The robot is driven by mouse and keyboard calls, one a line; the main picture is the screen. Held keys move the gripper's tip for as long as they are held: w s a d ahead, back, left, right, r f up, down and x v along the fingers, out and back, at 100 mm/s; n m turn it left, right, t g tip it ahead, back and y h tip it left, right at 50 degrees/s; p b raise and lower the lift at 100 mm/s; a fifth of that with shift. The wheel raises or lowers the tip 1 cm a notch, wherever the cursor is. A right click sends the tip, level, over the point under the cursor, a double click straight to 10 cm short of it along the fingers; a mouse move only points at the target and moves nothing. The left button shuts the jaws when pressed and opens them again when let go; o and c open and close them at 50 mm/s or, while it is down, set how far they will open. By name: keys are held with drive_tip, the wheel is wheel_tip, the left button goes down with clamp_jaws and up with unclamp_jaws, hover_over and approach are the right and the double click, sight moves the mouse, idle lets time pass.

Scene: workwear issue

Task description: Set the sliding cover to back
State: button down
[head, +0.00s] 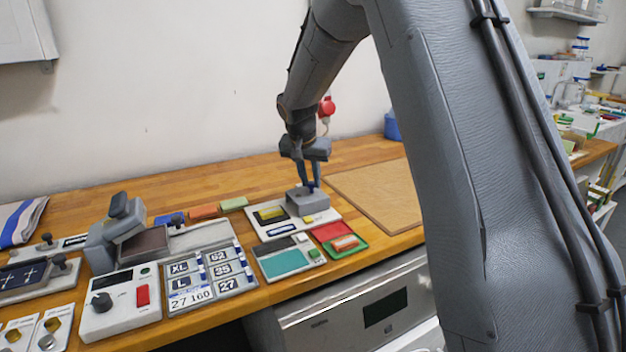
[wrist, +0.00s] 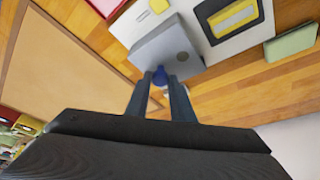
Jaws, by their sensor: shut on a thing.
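The sliding cover is a grey box-shaped piece (head: 306,204) on a white board (head: 275,232); it also shows in the wrist view (wrist: 163,48). A small blue knob (wrist: 160,76) sticks out of the cover. My gripper (head: 313,187) is above the cover, pointing down, with its fingers shut on the blue knob; the fingers also show in the wrist view (wrist: 160,88). A yellow piece in a dark frame (head: 270,213) lies left of the cover, uncovered. A small yellow piece (head: 309,219) shows at the cover's front side. The fingers partly hide the knob.
A brown board (head: 372,192) lies right of the white board. Red and green trays (head: 340,241) and a teal panel (head: 285,262) are in front. Orange and green blocks (head: 233,203) lie behind left. A size-label panel (head: 210,275) and switch box (head: 120,305) stand further left.

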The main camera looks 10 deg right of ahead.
sight(309, 199)
drive_tip(key=c, duration=1.5)
unclamp_jaws()
drive_tip(key=shift+d, duration=0.3)
drive_tip(key=shift+c, duration=0.2)
drive_tip(key=shift+a+r, duration=0.15)
drive_tip(key=shift+a+r, duration=0.1)
drive_tip(key=shift+r, duration=0.2)
drive_tip(key=b+v, duration=0.1)
drive_tip(key=v, duration=0.6)
drive_tip(key=shift+b, duration=0.35)
drive_tip(key=s+f+n+g, duration=0.1)
drive_tip(key=s+f, duration=0.4)
drive_tip(key=s, duration=0.6)
drive_tip(key=s+f+n+g+y, duration=0.1)
drive_tip(key=s+f+n, duration=0.2)
drive_tip(key=s, duration=0.9)
drive_tip(key=s+d+f+n+g+y, duration=0.1)
drive_tip(key=s+f+n, duration=0.1)
drive_tip(key=s+f, duration=0.5)
drive_tip(key=s, duration=0.4)
drive_tip(key=shift+s, duration=0.2)
